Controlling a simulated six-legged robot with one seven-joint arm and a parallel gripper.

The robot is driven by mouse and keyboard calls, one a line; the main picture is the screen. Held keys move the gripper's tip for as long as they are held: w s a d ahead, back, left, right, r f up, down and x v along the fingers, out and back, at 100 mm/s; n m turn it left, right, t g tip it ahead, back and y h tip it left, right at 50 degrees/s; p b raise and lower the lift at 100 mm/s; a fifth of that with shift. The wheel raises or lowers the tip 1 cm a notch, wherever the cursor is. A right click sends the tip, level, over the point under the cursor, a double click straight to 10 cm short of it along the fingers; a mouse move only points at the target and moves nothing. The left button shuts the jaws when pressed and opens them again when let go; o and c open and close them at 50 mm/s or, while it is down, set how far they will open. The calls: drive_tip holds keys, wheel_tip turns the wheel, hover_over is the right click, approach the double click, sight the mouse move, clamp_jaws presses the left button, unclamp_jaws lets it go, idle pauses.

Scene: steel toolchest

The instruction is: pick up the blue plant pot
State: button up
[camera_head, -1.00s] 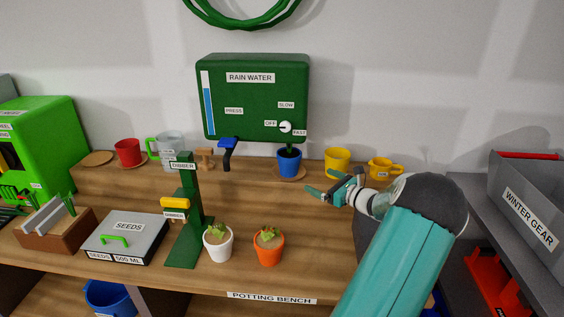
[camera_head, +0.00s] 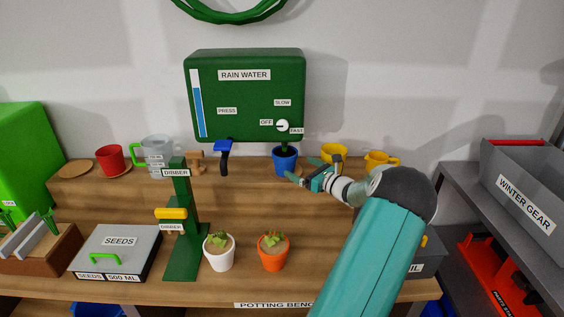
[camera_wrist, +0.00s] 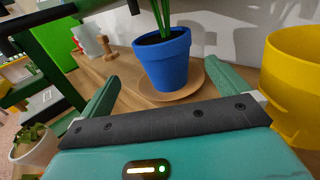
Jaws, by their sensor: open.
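The blue plant pot (camera_head: 285,161) stands on a round wooden saucer at the back of the bench, below the green rain water panel. In the wrist view the blue pot (camera_wrist: 163,62) is upright with dark soil and green stems. It sits on the saucer (camera_wrist: 196,86), just beyond the fingertips. My gripper (camera_head: 309,174) is just right of the pot in the head view. In the wrist view my gripper (camera_wrist: 163,88) is open, with one finger to each side of the pot's lower part. Nothing is between the fingers; whether a finger touches the saucer is unclear.
A yellow pot (camera_wrist: 293,85) stands close to the right finger. A yellow mug (camera_head: 377,161) is further right. White (camera_head: 219,252) and orange (camera_head: 273,252) plant pots stand in front. The green dibber stand (camera_head: 184,220) is left. The rain water panel (camera_head: 245,95) hangs above.

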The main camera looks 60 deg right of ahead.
sight(285, 157)
drive_tip(key=x, duration=0.9)
drive_tip(key=shift+d, duration=0.35)
drive_tip(key=c, duration=1.6)
drive_tip(key=shift+o, duration=0.2)
drive_tip(key=shift+r, duration=0.1)
